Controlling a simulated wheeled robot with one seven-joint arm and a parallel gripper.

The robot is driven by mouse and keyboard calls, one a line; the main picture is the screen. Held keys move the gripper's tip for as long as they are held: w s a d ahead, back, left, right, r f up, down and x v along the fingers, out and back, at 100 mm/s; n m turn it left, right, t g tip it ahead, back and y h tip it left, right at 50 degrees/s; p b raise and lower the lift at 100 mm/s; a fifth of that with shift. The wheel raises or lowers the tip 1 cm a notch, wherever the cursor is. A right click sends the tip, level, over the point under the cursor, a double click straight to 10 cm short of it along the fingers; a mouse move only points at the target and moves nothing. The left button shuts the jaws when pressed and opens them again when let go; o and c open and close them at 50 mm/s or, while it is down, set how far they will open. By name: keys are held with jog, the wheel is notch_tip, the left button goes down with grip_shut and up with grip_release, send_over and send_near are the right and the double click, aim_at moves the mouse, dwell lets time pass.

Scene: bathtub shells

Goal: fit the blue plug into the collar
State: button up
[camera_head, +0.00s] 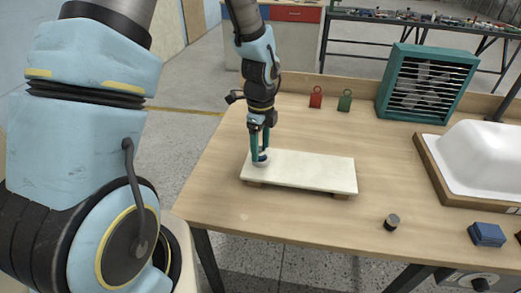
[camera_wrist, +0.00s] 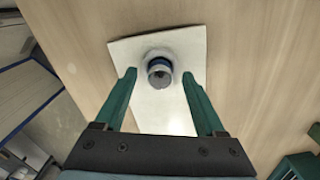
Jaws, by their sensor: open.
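The blue plug (camera_wrist: 159,65) shows in the wrist view as a blue band around a grey round top. It stands in or on the white collar (camera_wrist: 150,54) near one end of the white board; how deep it sits I cannot tell. In the head view the collar (camera_head: 261,162) is at the board's left end, with a bit of blue at its top, partly hidden by my fingers. My gripper (camera_head: 260,151) is above it, pointing down. In the wrist view my gripper (camera_wrist: 158,77) is open, with a green finger on each side of the plug and visible gaps between.
The white board (camera_head: 310,171) rests on small wooden feet on the table (camera_head: 230,200). A dark cylinder (camera_head: 391,222) and a blue block (camera_head: 487,234) lie to the right. A white tub shell (camera_head: 485,160), a green fan box (camera_head: 427,83) and red and green tags (camera_head: 316,98) stand behind.

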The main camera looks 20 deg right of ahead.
aim_at(260, 149)
notch_tip(260, 149, up, 10)
jog(key=b, duration=0.1)
jog(key=shift+f, duration=0.25)
jog(key=shift+d+r+p, duration=0.1)
jog(key=shift+p, duration=0.35)
jog(key=c, duration=0.3)
jog(key=n+p, duration=0.2)
jog(key=p, duration=0.1)
jog(key=shift+s+d, duration=0.1)
jog(key=shift+s, duration=0.1)
jog(key=c, duration=0.3)
jog(key=shift+w+f+n+p, duration=0.1)
jog(key=shift+f+n+p, duration=0.2)
jog(key=shift+n+p, duration=0.75)
jog(key=c, duration=0.3)
jog(key=shift+w+a+f+n+p, duration=0.1)
jog(key=shift+a+f+n+p, duration=0.15)
jog(key=shift+f+p, duration=0.1)
grip_shut()
jog(key=shift+f+b, duration=2.3)
jog(key=shift+f, duration=0.75)
